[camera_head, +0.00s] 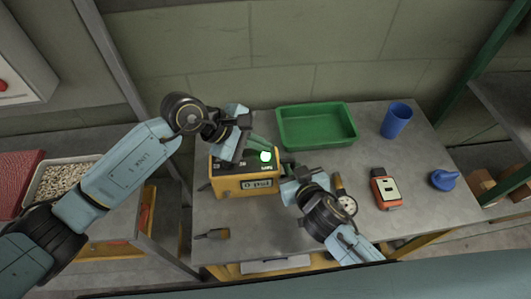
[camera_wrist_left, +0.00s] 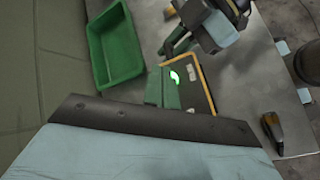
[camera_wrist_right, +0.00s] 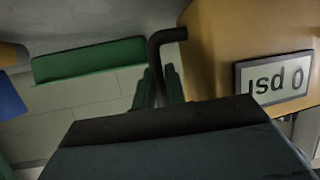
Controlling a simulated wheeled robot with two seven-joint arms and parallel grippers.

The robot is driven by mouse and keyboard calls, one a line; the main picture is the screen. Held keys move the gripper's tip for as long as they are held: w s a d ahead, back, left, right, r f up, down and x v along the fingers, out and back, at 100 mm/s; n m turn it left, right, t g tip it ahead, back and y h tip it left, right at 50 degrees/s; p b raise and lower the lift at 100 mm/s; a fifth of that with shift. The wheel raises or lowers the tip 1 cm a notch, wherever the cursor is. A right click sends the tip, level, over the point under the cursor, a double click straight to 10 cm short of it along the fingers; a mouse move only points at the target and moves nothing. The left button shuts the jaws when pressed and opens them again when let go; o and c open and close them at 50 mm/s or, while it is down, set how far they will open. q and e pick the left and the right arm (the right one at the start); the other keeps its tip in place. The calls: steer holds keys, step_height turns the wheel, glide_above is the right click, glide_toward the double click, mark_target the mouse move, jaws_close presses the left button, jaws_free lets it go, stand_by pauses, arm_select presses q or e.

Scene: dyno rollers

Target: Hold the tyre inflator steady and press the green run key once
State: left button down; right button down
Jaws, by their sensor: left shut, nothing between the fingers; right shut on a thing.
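The tyre inflator (camera_head: 232,188) is a yellow box with a dark top, standing upright on the grey bench; its front display reads 0 psi. Its green run key (camera_head: 265,156) glows at the top's right part and shows partly in the left wrist view (camera_wrist_left: 174,76). My left gripper (camera_head: 262,150) is shut and empty, its green fingertips right at the key; whether they touch it I cannot tell. My right gripper (camera_head: 286,163) is at the inflator's right side, shut on the black bent handle (camera_wrist_right: 158,55), which shows between its fingers in the right wrist view.
A green tray (camera_head: 317,142) stands behind to the right, with a blue cup (camera_head: 396,120) beyond. A small tool (camera_head: 212,234) lies at front left. The front middle is clear.

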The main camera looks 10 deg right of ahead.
arm_select(q)
step_height(320, 180, up, 5)
steer(key=shift+f, duration=0.15)
stand_by(0.8)
arm_select(e)
steer(key=c, duration=1.4)
jaws_free()
steer(key=shift+o, duration=0.2)
